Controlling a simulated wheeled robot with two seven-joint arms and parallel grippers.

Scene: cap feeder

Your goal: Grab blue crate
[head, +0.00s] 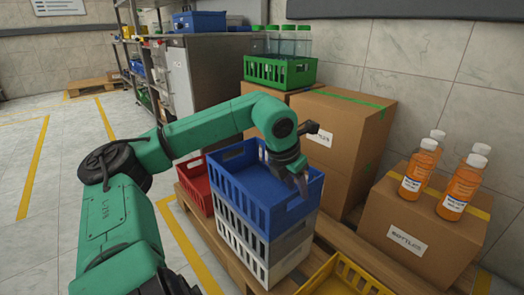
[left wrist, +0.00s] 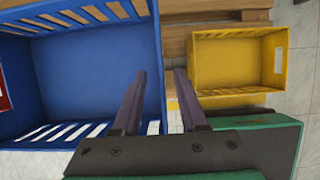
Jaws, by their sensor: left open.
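The blue crate (head: 236,203) is open-topped with slotted sides and sits on top of a white-grey crate (head: 285,246) in the head view. My left gripper (head: 297,178) is open at the right side of its rim. In the left wrist view the blue crate (left wrist: 85,62) fills the left part and looks empty. There my left gripper (left wrist: 160,73) has one finger over the crate's inside and the other beyond its wall, with the wall between them. Contact cannot be told. My right gripper is not in view.
A red crate (head: 196,181) stands left of the stack, and a yellow crate (head: 343,278) lies in front right, also seen in the left wrist view (left wrist: 235,62). Cardboard boxes (head: 350,125) stand behind, one bearing orange bottles (head: 418,172). A green crate (head: 280,72) with bottles sits behind.

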